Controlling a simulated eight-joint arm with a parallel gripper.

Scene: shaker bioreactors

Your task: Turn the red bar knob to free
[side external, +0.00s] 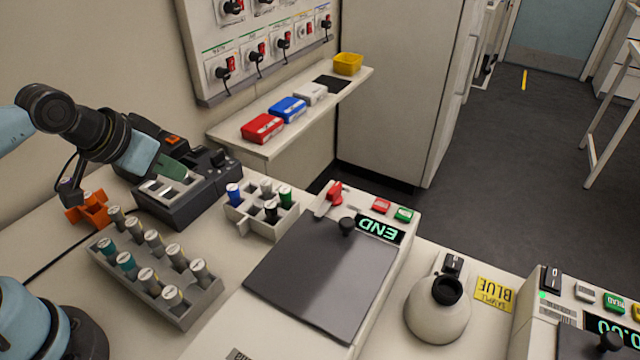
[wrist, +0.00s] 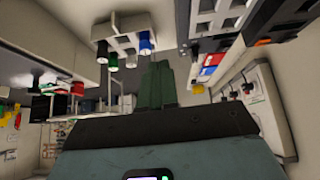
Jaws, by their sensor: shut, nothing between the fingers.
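The red bar knob (side external: 334,193) sits at the back left corner of the shaker (side external: 398,262) with the dark flat lid and a green END display (side external: 380,229). It lies beside a pale piece on the shaker's top edge. My gripper (side external: 180,173) is far to its left, over a dark grey device with pale slots. Its green fingers are shut and empty, and they also show in the wrist view (wrist: 155,85). I cannot make out the red bar knob surely in the wrist view.
A white rack (side external: 262,222) with several capped vials stands between my gripper and the shaker. A grey vial rack (side external: 195,308) and an orange holder (side external: 90,208) are nearer. A round white vessel (side external: 437,318) stands right of the shaker. A shelf (side external: 225,133) holds coloured boxes.

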